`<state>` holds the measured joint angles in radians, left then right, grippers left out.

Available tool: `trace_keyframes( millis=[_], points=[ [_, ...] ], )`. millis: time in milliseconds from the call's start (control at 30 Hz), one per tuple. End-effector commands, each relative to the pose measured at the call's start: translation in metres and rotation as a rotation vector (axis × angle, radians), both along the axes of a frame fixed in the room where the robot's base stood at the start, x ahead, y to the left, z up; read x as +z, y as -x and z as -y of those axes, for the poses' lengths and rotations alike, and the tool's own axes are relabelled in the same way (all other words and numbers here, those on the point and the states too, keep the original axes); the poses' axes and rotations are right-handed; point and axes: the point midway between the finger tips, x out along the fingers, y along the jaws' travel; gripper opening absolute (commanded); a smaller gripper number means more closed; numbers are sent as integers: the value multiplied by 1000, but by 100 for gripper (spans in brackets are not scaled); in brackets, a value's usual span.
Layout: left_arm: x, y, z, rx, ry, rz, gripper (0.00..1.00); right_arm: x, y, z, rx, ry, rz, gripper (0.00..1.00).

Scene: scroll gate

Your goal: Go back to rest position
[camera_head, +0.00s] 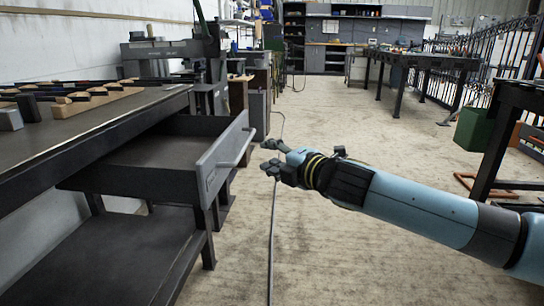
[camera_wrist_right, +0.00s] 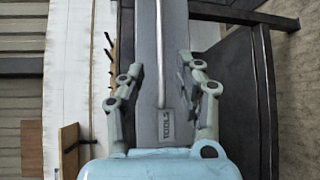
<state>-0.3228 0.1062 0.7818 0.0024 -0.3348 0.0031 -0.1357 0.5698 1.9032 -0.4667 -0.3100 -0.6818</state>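My right gripper (camera_head: 268,157) reaches in from the right in the head view, over the aisle and just right of the open drawer (camera_head: 205,180). Its fingers are spread and nothing is between them. It points at the drawer's bar handle (camera_head: 238,150), with a visible gap to it. My left gripper is in neither view.
The drawer sticks out from under a dark workbench (camera_head: 90,130), with a lower shelf (camera_head: 110,260) beneath. Tools lie in a wooden rack (camera_head: 95,100) on the bench. A dark table (camera_head: 425,62), a green box (camera_head: 474,130) and a metal gate (camera_head: 485,50) are at right.

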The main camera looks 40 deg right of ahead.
Motion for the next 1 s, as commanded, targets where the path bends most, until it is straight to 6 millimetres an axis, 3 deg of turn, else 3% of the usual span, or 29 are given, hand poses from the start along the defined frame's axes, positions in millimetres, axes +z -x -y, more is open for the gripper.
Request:
trace_keyframes(
  millis=[567, 667, 767, 867, 1000],
  points=[
    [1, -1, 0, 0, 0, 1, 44, 0, 1, 0, 0, -1, 0, 34],
    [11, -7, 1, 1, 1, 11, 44, 2, 7, -5, -9, -26, -10, 34],
    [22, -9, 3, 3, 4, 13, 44, -41, 22, 3, -67, -85, -100, 34],
    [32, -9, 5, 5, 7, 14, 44, -108, 51, 12, -148, -189, -230, 34],
    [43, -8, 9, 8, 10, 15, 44, -209, 116, 13, -291, -383, -423, 34]
  ],
)
